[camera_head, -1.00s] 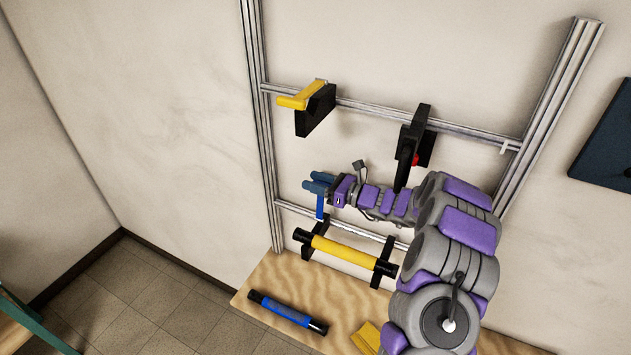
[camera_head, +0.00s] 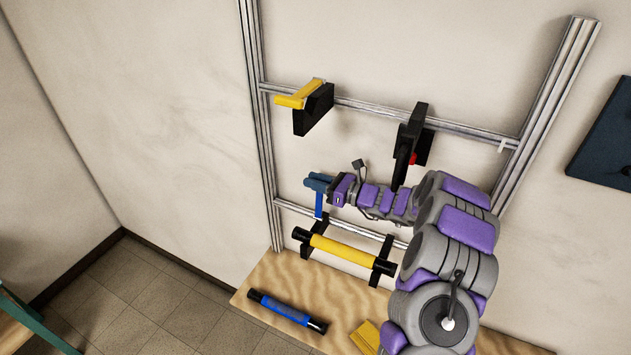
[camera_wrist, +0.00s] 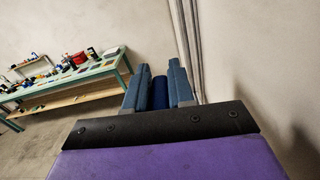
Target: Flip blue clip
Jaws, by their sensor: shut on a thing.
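The blue clip (camera_head: 319,204) hangs down from between my fingertips at the left end of the frame's lower rail. My gripper (camera_head: 317,182) is shut on it, with the fingers pointing left. In the wrist view the dark blue clip (camera_wrist: 160,93) shows between the two blue-grey fingers of my gripper (camera_wrist: 159,88). The rest of the clip is hidden there behind the gripper body. Below it, a yellow tube with black ends (camera_head: 345,250) rests across two black brackets (camera_head: 309,240).
A yellow clip (camera_head: 299,96) sits on a black block at the upper left of the metal frame (camera_head: 262,130). A black clamp with a red part (camera_head: 409,150) is on the upper rail. A blue and black tube (camera_head: 287,311) and a yellow piece (camera_head: 366,337) lie on the wooden table (camera_head: 262,283).

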